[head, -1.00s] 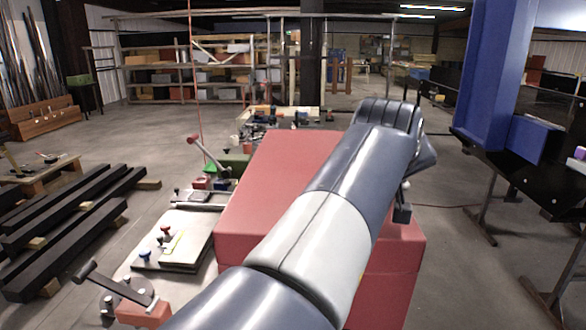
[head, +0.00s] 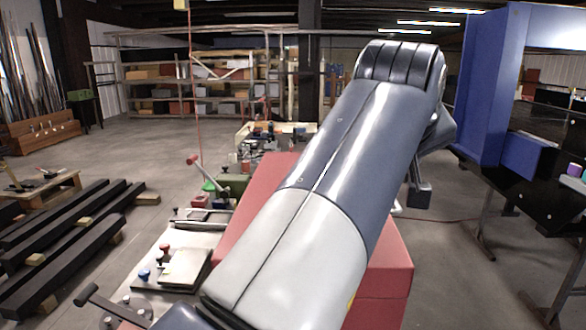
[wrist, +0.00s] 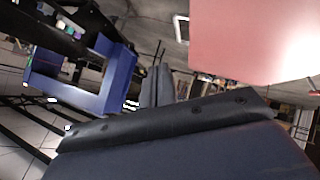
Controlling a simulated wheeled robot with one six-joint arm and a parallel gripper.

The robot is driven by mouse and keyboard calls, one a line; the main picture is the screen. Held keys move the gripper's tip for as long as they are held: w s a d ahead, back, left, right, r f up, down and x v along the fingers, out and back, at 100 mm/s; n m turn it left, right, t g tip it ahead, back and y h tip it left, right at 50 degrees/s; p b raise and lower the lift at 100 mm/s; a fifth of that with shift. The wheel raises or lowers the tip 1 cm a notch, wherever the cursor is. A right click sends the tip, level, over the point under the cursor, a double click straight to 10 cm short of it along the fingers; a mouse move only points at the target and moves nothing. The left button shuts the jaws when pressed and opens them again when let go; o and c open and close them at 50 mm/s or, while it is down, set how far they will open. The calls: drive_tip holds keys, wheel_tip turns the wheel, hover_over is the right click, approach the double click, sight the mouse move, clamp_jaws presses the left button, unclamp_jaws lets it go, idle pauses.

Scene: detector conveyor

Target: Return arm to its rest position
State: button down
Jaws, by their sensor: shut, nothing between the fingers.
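My arm reaches up from the bottom of the head view over a red block (head: 272,180), with its bent joint high at the right of centre. In the wrist view my gripper (wrist: 157,84) shows as two dark fingers close together beyond the dark wrist housing. It is shut and empty. The red block also shows as a pale pink face at the top right of the wrist view (wrist: 250,38), apart from the fingers.
A blue frame (head: 483,95) stands right of the arm; it also shows in the wrist view (wrist: 115,75). A bench with fixtures (head: 185,265) is left of the red block. Black beams (head: 75,235) lie on the floor at left. Open floor lies beyond, before shelves (head: 165,90).

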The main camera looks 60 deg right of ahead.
drive_tip(key=shift+s+a+r, duration=0.1)
drive_tip(key=shift+a+r, duration=0.15)
drive_tip(key=shift+r, duration=0.05)
drive_tip(key=w+d+f, duration=0.1)
drive_tip(key=f, duration=0.1)
drive_tip(key=d+f, duration=0.2)
drive_tip(key=w+d+f, duration=0.1)
drive_tip(key=d, duration=0.1)
drive_tip(key=shift+w+f+p, duration=0.3)
drive_tip(key=shift+w+f, duration=0.05)
drive_tip(key=shift+f, duration=0.05)
drive_tip(key=f+b, duration=0.1)
drive_tip(key=f, duration=0.1)
drive_tip(key=d+f+b, duration=0.1)
drive_tip(key=f, duration=0.1)
drive_tip(key=shift+w+d, duration=0.2)
drive_tip(key=shift+f+b, duration=0.6)
drive_tip(key=shift+f, duration=0.2)
